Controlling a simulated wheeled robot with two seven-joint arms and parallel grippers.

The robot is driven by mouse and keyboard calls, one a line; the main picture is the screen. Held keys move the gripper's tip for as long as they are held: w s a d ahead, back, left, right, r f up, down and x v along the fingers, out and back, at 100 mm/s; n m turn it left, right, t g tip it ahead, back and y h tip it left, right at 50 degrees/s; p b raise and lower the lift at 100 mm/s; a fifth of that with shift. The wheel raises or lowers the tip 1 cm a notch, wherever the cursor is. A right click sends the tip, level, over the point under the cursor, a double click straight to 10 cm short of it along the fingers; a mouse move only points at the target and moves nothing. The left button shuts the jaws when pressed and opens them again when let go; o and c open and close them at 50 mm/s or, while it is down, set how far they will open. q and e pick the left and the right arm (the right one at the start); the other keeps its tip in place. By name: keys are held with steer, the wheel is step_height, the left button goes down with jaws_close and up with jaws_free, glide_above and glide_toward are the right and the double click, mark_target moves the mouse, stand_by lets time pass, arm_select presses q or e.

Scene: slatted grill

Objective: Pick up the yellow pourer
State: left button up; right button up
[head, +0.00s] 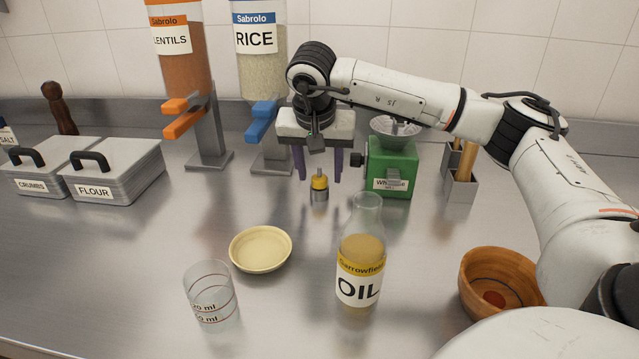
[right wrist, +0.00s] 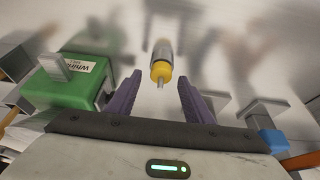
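The yellow pourer (head: 320,186) stands upright on the steel counter, a small piece with a yellow band, a grey base and a thin spout on top. It also shows in the right wrist view (right wrist: 161,70), ahead of the fingers and between their lines. My right gripper (head: 319,177) is open, its purple fingers spread to either side of the pourer and pointing down, apart from it. In the right wrist view the gripper (right wrist: 160,90) holds nothing. My left gripper is not in view.
A green grinder (head: 393,172) stands close right of the gripper. Rice (head: 258,55) and lentils (head: 181,60) dispensers stand behind left. An oil bottle (head: 361,262), cream bowl (head: 261,249) and measuring glass (head: 211,297) are in front. A wooden bowl (head: 480,303) sits right.

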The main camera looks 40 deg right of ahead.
steer(key=c, duration=1)
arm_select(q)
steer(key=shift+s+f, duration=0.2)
arm_select(e)
steer(key=shift+c, duration=0.2)
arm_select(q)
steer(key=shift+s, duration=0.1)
arm_select(e)
steer(key=shift+r, duration=0.1)
step_height(320, 180, up, 10)
steer(key=shift+f+p, duration=0.1)
steer(key=shift+p, duration=0.25)
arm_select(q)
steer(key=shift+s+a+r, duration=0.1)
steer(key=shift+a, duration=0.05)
